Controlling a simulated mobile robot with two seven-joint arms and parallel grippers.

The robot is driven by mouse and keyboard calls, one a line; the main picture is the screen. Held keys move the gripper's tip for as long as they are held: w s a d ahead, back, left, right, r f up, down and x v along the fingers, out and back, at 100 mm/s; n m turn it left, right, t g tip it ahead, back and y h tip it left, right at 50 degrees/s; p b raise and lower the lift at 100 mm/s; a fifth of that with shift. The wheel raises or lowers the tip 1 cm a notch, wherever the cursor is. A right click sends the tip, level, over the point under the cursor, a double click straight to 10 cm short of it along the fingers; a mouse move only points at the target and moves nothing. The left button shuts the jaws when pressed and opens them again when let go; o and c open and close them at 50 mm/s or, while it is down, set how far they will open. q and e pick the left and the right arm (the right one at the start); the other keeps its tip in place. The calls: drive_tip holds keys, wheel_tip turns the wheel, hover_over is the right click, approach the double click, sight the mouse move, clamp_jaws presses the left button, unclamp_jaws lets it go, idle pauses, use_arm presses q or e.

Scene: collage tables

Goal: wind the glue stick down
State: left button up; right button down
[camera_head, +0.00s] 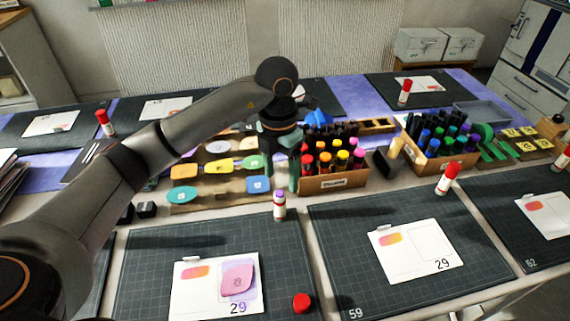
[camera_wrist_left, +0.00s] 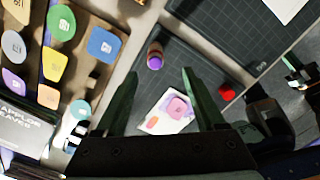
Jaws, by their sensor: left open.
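The glue stick (camera_head: 279,205) stands upright and uncapped on the back edge of the cutting mat (camera_head: 150,275). It has a white body with a red-orange band and a purple top. It also shows in the left wrist view (camera_wrist_left: 155,56). Its red cap (camera_head: 302,302) sits apart, near the mat's front right. My left gripper (camera_head: 280,178) is open and empty, its fingers pointing down just behind and above the glue stick. The glue stick shows beyond the fingertips in the wrist view. What looks like my right gripper (camera_wrist_left: 297,75) shows small at that view's right edge, its jaws unclear.
A card (camera_head: 185,300) with a pink, purple-smeared piece lies on the mat. Behind stand a tray of coloured paper pieces (camera_head: 215,190) and a box of markers (camera_head: 335,183). Another mat (camera_head: 340,240) with a card and a capped glue stick (camera_head: 447,179) is to the right.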

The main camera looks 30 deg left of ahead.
sight(280, 207)
use_arm(q)
drive_tip(key=shift+w+a, duration=0.15)
drive_tip(key=shift+a, duration=0.2)
wheel_tip(280, 207, down, 12)
drive_tip(key=shift+d+f, duration=0.1)
clamp_jaws()
idle(1.2)
